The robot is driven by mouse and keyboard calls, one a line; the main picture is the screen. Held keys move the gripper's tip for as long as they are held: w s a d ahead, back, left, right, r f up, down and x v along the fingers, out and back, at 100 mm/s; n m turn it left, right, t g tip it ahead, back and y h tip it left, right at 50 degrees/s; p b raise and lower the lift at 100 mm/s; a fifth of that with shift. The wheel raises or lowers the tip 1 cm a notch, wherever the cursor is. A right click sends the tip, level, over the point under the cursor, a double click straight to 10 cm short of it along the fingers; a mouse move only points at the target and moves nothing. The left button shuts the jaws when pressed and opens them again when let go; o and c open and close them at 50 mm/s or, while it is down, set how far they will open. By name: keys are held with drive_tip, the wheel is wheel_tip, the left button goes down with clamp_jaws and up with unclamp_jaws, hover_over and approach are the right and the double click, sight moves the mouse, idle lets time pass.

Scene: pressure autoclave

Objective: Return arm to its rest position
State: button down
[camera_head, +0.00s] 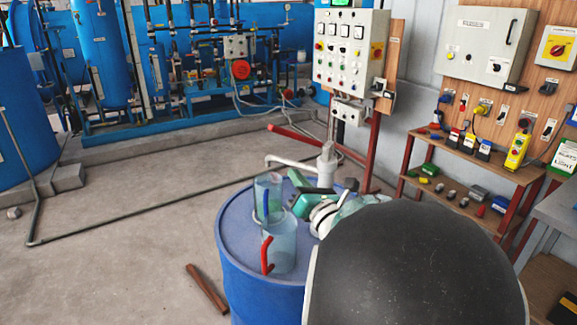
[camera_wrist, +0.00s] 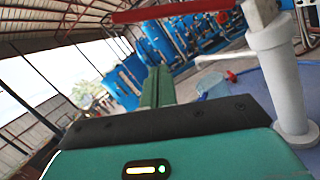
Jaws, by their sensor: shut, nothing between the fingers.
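My gripper (camera_head: 297,182) is teal and shows over the top of the blue barrel (camera_head: 235,215), just right of the clear jugs. In the wrist view its two green fingers (camera_wrist: 157,84) are pressed together with nothing between them. My large dark round arm part covers the lower right of the head view and hides part of the barrel. A pale hand pump (camera_head: 326,167) stands upright on the barrel behind my gripper. It also shows close at the right of the wrist view (camera_wrist: 277,80), apart from the fingers.
A clear jug with a blue handle (camera_head: 263,190) and one with a red handle (camera_head: 281,249) stand on the barrel. A control panel (camera_head: 347,55) and a wooden shelf (camera_head: 468,170) are at the right. A brown bar (camera_head: 206,290) lies on the otherwise open floor left.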

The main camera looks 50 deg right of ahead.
drive_tip(key=shift+v, duration=1.85)
drive_tip(key=shift+w, duration=0.1)
